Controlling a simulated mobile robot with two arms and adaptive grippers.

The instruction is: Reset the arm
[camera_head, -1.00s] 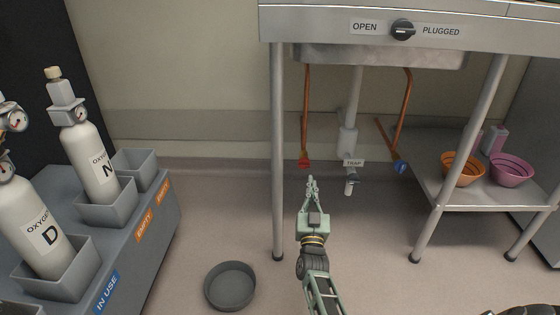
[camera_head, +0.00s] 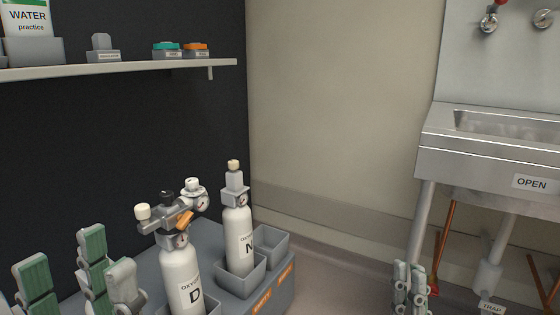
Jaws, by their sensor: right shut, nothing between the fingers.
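My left gripper (camera_head: 66,270) is at the bottom left corner. Its two green-padded fingers stand upright with a clear gap between them, and nothing shows in the gap. Its base is cut off by the frame. My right gripper (camera_head: 410,284) is at the bottom, right of centre, in front of the wall and left of the sink pipes. Its fingers are together and hold nothing. The rest of both arms is out of view.
Oxygen cylinders D (camera_head: 181,275) and N (camera_head: 237,236) stand in a grey rack (camera_head: 283,281) close right of my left gripper. A shelf (camera_head: 120,69) runs above. The steel sink (camera_head: 460,155) is at right. Open floor shows between rack and sink.

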